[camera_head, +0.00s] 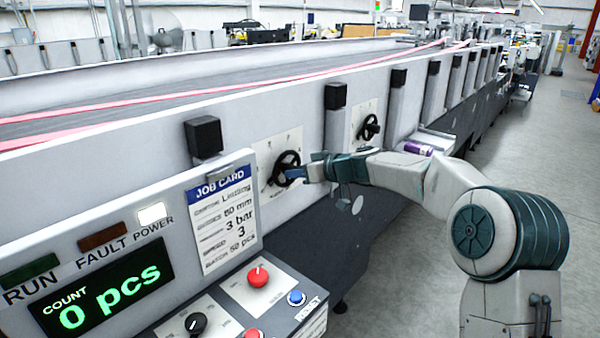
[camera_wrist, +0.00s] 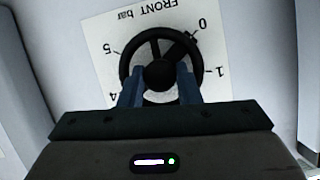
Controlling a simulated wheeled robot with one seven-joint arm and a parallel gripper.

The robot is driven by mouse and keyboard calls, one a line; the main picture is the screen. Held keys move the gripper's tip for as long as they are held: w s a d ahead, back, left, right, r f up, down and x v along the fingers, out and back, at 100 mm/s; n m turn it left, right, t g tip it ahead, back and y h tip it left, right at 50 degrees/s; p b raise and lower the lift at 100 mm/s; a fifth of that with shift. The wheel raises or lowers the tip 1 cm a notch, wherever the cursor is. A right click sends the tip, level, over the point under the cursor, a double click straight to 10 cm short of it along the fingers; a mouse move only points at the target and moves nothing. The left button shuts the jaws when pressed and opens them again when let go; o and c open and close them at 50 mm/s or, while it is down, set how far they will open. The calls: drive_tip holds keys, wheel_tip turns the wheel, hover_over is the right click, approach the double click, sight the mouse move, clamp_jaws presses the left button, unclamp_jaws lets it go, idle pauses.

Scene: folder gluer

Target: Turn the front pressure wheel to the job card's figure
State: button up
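The front pressure wheel (camera_head: 286,168) is a black handwheel on a white dial plate on the machine's side. In the wrist view the wheel (camera_wrist: 160,72) appears upside down on the plate (camera_wrist: 101,37), marked "FRONT bar", with 0, 1, 4 and 5 readable. Its thicker dark spoke points close to the 0. My gripper (camera_wrist: 160,76) is at the wheel, its two blue fingers apart over the wheel's lower half in the picture, either side of the hub; contact cannot be told. My gripper (camera_head: 306,172) also shows in the head view. The job card (camera_head: 225,218) reads "3 bar".
A second black wheel (camera_head: 369,127) is further along the machine. A purple-and-white can-like object (camera_head: 418,148) lies on a ledge near my arm. The control panel has a red button (camera_head: 258,276), a blue button (camera_head: 296,298) and a display (camera_head: 103,288) reading 0 pcs. Floor at right is clear.

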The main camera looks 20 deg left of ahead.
drive_tip(key=shift+f, duration=0.1)
drive_tip(key=shift+f+m+t+y+b, duration=0.15)
drive_tip(key=shift+m+y+b, duration=1.65)
drive_tip(key=shift+m, duration=2.85)
drive_tip(key=shift+f+m+t+y+b, duration=0.2)
drive_tip(key=shift+m+y+b, duration=0.85)
drive_tip(key=shift+m+b, duration=2.5)
drive_tip(key=shift+f+m+g+y+b, duration=0.2)
drive_tip(key=shift+m+y+b, duration=1)
drive_tip(key=shift+m, duration=4.6)
drive_tip(key=shift+t+y, duration=0.35)
drive_tip(key=o, duration=1)
